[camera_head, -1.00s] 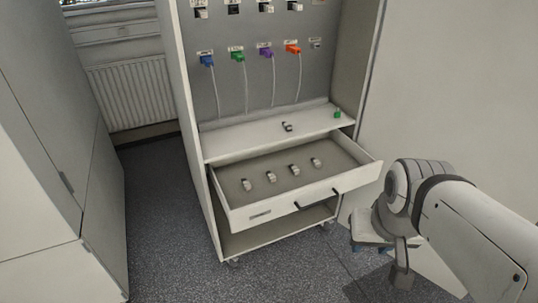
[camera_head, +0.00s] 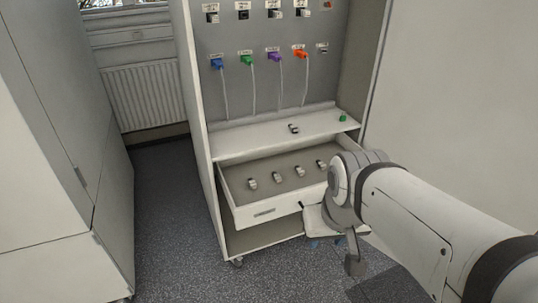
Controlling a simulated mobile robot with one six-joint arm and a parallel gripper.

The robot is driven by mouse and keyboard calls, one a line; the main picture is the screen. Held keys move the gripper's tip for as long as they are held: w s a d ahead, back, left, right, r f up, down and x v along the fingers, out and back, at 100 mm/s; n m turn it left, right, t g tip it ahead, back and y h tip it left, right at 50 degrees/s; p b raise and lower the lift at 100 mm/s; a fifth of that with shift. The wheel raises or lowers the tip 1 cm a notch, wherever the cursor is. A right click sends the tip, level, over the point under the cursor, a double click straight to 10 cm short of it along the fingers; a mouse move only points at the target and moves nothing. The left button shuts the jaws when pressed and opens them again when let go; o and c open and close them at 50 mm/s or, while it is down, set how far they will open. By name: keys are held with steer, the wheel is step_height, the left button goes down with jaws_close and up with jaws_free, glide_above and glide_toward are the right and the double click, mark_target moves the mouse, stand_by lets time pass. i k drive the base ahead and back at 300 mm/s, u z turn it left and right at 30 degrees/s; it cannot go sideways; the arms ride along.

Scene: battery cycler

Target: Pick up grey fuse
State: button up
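Several small grey-and-white fuse-like pieces lie in a row in the open drawer (camera_head: 262,213), one of them a grey fuse (camera_head: 278,177) near the middle. A similar dark-and-light piece (camera_head: 293,129) lies on the shelf above. I cannot tell which piece is the named fuse. My arm comes in from the right and covers the drawer's right front corner. My gripper (camera_head: 354,264) appears to hang low, in front of and to the right of the drawer, apart from the pieces. Its fingers are too unclear to tell open from shut.
The cabinet's back panel (camera_head: 262,90) carries blue, green, purple and orange plugs with hanging cables. A small green piece (camera_head: 343,118) stands at the shelf's right end. A tall light cabinet (camera_head: 50,180) stands at left. The floor (camera_head: 178,225) between the cabinets is clear.

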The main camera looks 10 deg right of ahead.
mark_target(277, 177)
steer(key=z, duration=0.05)
steer(key=i, duration=1)
steer(key=u, duration=0.1)
